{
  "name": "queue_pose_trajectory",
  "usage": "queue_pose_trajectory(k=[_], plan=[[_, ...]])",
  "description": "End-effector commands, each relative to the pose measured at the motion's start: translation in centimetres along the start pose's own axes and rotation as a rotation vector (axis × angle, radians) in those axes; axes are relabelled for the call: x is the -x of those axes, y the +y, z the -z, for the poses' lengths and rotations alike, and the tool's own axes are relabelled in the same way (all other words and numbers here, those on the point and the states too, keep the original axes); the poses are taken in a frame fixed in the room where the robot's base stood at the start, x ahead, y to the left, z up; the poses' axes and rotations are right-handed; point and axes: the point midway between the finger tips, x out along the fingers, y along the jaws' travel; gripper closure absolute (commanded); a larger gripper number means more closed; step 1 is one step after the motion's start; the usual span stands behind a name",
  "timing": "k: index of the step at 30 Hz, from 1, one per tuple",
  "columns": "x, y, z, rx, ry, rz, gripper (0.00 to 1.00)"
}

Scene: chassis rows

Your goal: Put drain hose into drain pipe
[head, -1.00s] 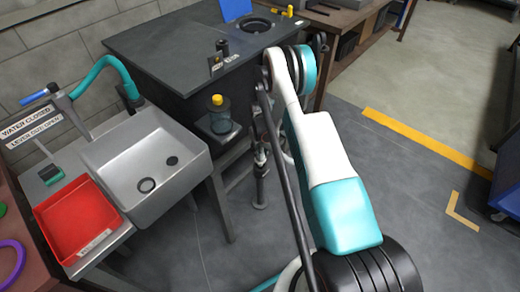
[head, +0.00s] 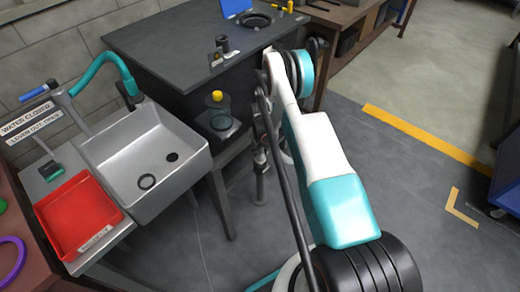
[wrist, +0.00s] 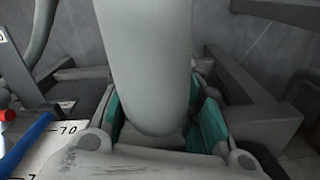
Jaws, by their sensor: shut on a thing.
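In the wrist view my gripper (wrist: 162,122) has its teal-padded fingers on either side of a thick pale grey hose (wrist: 145,55), shut on it. In the head view my arm covers the gripper and the hose cannot be made out for sure. A slim grey upright pipe (head: 261,183) stands under the dark bench, left of my arm; I cannot tell whether it is the drain pipe.
A steel sink (head: 128,168) with a teal tap (head: 104,64) and a red tray (head: 77,218) lie at left. The dark bench (head: 180,48) and its side shelf carrying a yellow-capped jar (head: 220,118) are close to my arm.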

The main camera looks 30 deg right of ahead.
Motion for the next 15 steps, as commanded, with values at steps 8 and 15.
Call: queue_pose_trajectory(k=[8, 15], plan=[[-0.8, 0.0, 0.0, 0.0, 0.0, 0.0, 0.99], [-1.4, 0.0, 0.0, 0.0, 0.0, 0.0, 0.99]])
